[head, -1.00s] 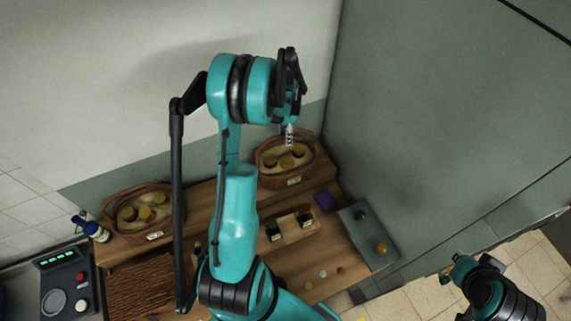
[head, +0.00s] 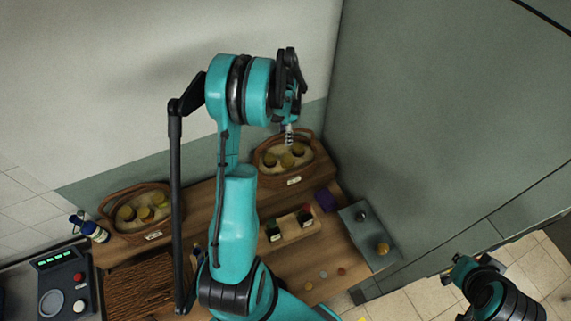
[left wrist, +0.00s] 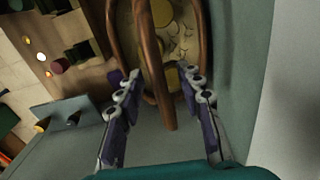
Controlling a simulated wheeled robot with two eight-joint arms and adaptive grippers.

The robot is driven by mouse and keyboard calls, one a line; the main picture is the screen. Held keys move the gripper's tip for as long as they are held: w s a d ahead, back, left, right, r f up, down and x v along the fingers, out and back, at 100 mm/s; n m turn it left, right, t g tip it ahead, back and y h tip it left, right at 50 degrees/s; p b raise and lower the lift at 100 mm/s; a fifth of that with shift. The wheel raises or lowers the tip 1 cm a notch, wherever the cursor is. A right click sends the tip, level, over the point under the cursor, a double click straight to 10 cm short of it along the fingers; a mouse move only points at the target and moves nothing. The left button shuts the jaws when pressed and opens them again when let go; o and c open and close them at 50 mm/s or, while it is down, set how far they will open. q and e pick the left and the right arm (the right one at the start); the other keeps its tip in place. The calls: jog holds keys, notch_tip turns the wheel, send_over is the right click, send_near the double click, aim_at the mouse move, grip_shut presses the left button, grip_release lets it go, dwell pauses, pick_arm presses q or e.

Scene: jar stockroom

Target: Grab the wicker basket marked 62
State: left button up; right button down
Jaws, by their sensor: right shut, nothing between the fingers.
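Two wicker baskets with tall handles stand against the back wall: one (head: 306,171) at the back right, one (head: 139,233) at the left. Each has a small white tag, too small to read. My left gripper (head: 289,136) is above the right-hand basket's far part in the head view. In the left wrist view my left gripper (left wrist: 163,104) is open, with the basket's brown handle (left wrist: 150,52) between and beyond its fingers. I cannot tell whether it touches. My right gripper (head: 455,272) is shut and empty, low at the right, away from both baskets.
The wooden table (head: 200,200) also holds a small tray of dark jars (head: 291,225), a purple block (head: 326,200) and a brown ribbed mat (head: 140,287). A grey mat (head: 377,258) lies at its right edge. The grey-green wall is close on the right.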

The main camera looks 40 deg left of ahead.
pick_arm(q)
grip_shut()
jog(key=shift+r, duration=0.1)
dwell(0.5)
